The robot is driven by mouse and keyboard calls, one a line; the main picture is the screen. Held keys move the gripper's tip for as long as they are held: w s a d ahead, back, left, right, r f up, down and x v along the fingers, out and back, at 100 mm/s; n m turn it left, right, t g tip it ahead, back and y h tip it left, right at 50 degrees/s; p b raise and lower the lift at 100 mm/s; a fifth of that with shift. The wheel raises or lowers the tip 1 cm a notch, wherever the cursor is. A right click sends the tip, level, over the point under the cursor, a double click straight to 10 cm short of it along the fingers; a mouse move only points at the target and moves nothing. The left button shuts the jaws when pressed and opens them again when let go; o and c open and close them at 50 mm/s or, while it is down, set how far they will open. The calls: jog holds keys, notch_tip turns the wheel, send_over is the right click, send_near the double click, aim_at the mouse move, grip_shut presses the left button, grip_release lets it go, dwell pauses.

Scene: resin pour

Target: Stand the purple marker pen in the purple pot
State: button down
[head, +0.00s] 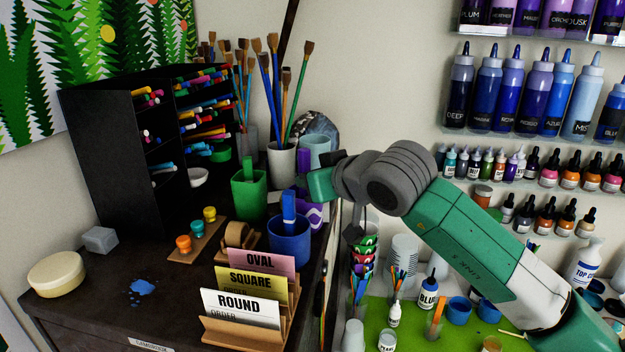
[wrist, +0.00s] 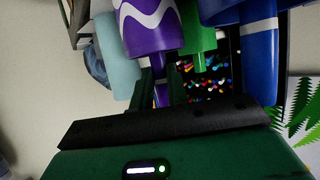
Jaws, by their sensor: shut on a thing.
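The purple pot (head: 314,217), with a white wavy band, stands on the dark cabinet top right of the blue pot. It also shows upside down at the top of the wrist view (wrist: 152,32). The purple marker pen (head: 303,158) stands about upright above the pot's mouth, its upper part showing left of my gripper (head: 312,180). In the wrist view the pen (wrist: 162,95) runs between my two fingers (wrist: 160,88), which are shut on it. It lines up with the pot's mouth; how deep its lower end sits is hidden.
A blue pot with a blue marker (head: 290,245) and a green pot with a green marker (head: 248,195) stand close by. A pale cup of brushes (head: 281,165) and a light teal cup (head: 317,147) are behind. Card holders (head: 245,325) stand in front.

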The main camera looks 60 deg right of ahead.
jog(key=c, duration=1.3)
grip_release()
jog(key=b+v, duration=0.1)
jog(key=v, duration=0.6)
jog(key=shift+s+a+r, duration=0.15)
jog(key=shift+s+a, duration=0.05)
jog(key=shift+s, duration=0.1)
